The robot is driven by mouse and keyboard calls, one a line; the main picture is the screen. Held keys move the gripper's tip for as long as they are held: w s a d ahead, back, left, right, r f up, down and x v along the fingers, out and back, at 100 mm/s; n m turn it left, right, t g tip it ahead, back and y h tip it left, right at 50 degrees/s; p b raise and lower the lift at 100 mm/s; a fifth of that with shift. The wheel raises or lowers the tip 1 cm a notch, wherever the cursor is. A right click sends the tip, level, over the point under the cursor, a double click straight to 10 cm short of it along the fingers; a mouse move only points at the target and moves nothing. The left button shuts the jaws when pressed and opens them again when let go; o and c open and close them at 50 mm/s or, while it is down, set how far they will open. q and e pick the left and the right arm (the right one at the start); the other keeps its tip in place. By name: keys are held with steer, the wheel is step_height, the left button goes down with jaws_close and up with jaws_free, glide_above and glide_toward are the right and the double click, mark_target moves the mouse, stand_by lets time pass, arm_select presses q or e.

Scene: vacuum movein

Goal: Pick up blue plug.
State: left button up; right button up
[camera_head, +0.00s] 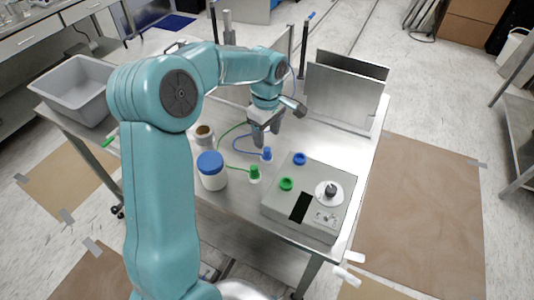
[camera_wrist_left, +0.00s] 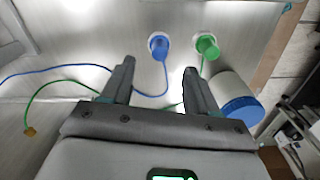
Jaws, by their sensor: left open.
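The blue plug (camera_head: 267,154) stands in a white round base on the metal table, with a blue cable trailing from it. In the left wrist view the blue plug (camera_wrist_left: 161,48) lies just beyond the fingertips, roughly centred between them. My left gripper (camera_head: 266,141) is open and empty, pointing down just behind and above the plug. Its two dark fingers (camera_wrist_left: 159,70) show apart in the left wrist view. The blue cable runs between the fingers there. My right gripper is not in view.
A green plug (camera_head: 254,174) stands close by with a green cable. A white jar with a blue lid (camera_head: 211,170) is left of it. A grey box (camera_head: 310,200) with blue and green sockets is at the right. A grey bin (camera_head: 75,92) sits far left.

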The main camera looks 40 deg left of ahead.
mark_target(267, 148)
arm_select(q)
steer(key=shift+f, duration=0.6)
steer(key=shift+d+f, duration=0.15)
steer(key=shift+f, duration=0.4)
steer(key=f, duration=0.2)
steer(key=f+p, duration=0.1)
steer(key=f, duration=0.1)
steer(key=shift+a, duration=0.25)
steer(key=shift+d+f, duration=0.1)
steer(key=shift+f, duration=0.3)
steer(key=shift+c, duration=0.2)
steer(key=c, duration=1)
